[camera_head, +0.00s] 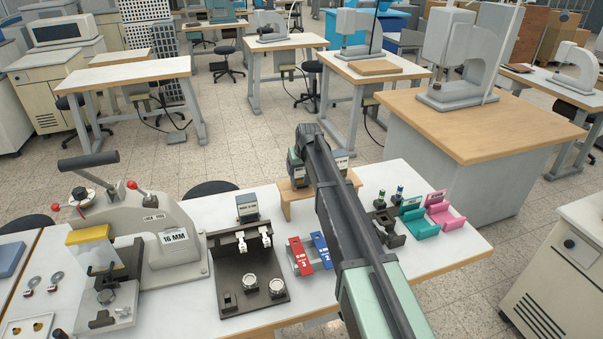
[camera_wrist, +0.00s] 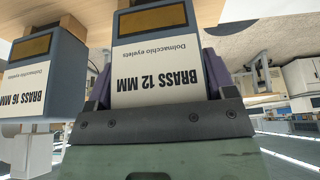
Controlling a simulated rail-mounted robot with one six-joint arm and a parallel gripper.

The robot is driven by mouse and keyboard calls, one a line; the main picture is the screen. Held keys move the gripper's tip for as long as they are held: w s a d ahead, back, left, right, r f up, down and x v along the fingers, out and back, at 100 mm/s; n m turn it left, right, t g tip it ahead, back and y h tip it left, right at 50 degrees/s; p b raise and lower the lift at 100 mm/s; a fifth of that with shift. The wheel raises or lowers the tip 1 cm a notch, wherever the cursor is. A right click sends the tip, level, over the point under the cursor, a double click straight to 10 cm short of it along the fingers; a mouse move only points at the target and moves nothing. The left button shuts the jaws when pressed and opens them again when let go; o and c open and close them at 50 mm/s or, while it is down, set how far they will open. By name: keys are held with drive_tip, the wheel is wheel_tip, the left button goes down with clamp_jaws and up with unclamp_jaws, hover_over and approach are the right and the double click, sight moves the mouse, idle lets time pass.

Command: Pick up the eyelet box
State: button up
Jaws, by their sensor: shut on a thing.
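In the wrist view, the picture is upside down. My gripper (camera_wrist: 158,78) is shut on an eyelet box (camera_wrist: 155,55), with a dark finger on each side. The box is blue-grey with a white label reading "BRASS 12 MM" and a brown-gold panel. A similar box marked "BRASS 16 MM" (camera_wrist: 42,75) stands beside it, apart from it. In the head view, my arm hides most of the gripper. I cannot tell whether the held box is clear of the stand.
A wooden-topped bench stands behind right.

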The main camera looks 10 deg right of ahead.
drive_tip(key=shift+r, duration=0.1)
wheel_tip(320, 180, up, 20)
drive_tip(key=p, duration=2)
drive_tip(key=shift+r+p, duration=1.45)
drive_tip(key=shift+p, duration=0.05)
wheel_tip(320, 180, up, 3)
drive_tip(key=p, duration=0.3)
